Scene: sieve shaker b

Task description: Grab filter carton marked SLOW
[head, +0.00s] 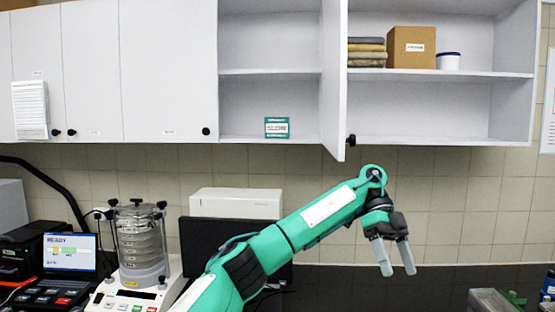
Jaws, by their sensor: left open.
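A small teal and white carton (277,128) stands on the lowest shelf of the open wall cabinet, left of the open door. Its label is too small to read for sure, so I cannot tell whether it says SLOW. My left gripper (395,258) is open and empty, with its fingers pointing down. It is to the right of the carton and lower in the picture, in front of the tiled wall. My right gripper is not in view.
An open cabinet door (333,80) hangs edge-on just right of the carton. A cardboard box (411,47) and a white tub (448,61) sit on the right upper shelf. A sieve shaker (140,245) and a READY display (70,252) stand at lower left.

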